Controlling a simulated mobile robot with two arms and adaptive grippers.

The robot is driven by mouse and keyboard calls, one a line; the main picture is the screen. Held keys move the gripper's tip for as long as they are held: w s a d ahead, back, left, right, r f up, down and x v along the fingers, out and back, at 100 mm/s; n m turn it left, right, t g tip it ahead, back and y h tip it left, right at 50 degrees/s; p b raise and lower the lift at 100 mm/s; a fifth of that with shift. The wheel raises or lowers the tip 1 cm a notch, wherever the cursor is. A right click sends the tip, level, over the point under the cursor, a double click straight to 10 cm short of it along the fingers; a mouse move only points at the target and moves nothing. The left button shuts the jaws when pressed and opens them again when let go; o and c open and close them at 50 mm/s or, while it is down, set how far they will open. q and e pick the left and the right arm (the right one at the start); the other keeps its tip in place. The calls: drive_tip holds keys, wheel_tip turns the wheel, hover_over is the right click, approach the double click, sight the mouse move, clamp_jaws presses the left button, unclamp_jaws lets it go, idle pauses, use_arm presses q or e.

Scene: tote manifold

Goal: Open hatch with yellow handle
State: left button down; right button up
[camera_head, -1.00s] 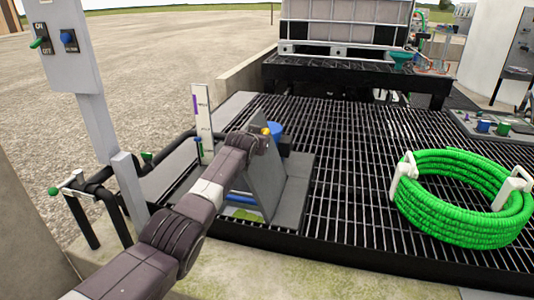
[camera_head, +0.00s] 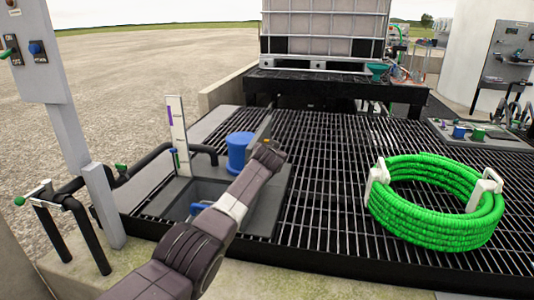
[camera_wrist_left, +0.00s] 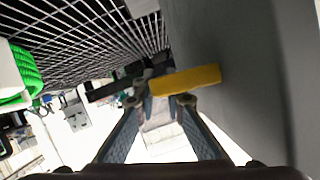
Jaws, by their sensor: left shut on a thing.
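The grey hatch (camera_head: 262,130) stands raised over the grating, seen nearly edge-on and partly hidden by my left arm. It is a broad grey panel at the right of the left wrist view (camera_wrist_left: 245,70). The yellow handle (camera_wrist_left: 185,80) sticks out from this panel. My left gripper (camera_wrist_left: 160,101) is shut on the handle. The hatch opening (camera_head: 185,200) is uncovered to the left of the hatch. My right gripper is not in view.
A blue cylinder (camera_head: 239,152) stands beside the opening. A white gauge board (camera_head: 179,135) and black pipes (camera_head: 70,188) are on the left. A green hose coil (camera_head: 432,205) lies on the grating at right. A caged tank (camera_head: 322,32) stands behind.

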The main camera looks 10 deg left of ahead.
use_arm(q)
drive_tip(key=shift+d+f, duration=0.1)
drive_tip(key=shift+f, duration=0.2)
drive_tip(key=c, duration=2)
unclamp_jaws()
drive_tip(key=shift+r, duration=0.1)
drive_tip(key=shift+s+r, duration=0.1)
drive_tip(key=shift+s+d+r, duration=0.1)
drive_tip(key=shift+s+r, duration=0.05)
drive_tip(key=shift+s, duration=0.15)
drive_tip(key=shift+v, duration=5.55)
